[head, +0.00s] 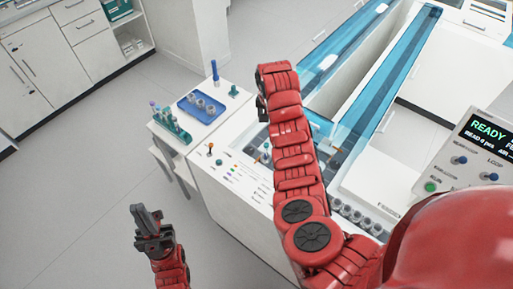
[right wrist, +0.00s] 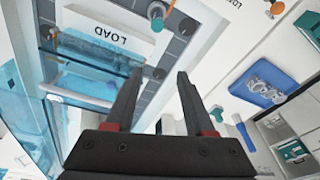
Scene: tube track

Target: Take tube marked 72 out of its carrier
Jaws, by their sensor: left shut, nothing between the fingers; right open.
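No number 72 can be read in either view, so I cannot tell which tube bears it. In the right wrist view a capped tube (right wrist: 157,12) stands at the dark track beside the white LOAD block (right wrist: 110,32). My left gripper (head: 150,222) is shut and empty, over the floor left of the bench.
A blue tray (head: 188,101) with grey carriers and a teal tube rack (head: 173,128) stand at the bench's left end. Several grey carriers (head: 355,216) line the track at right. Blue clear covers (head: 412,50) run along the track. The control panel (head: 480,150) reads READY.

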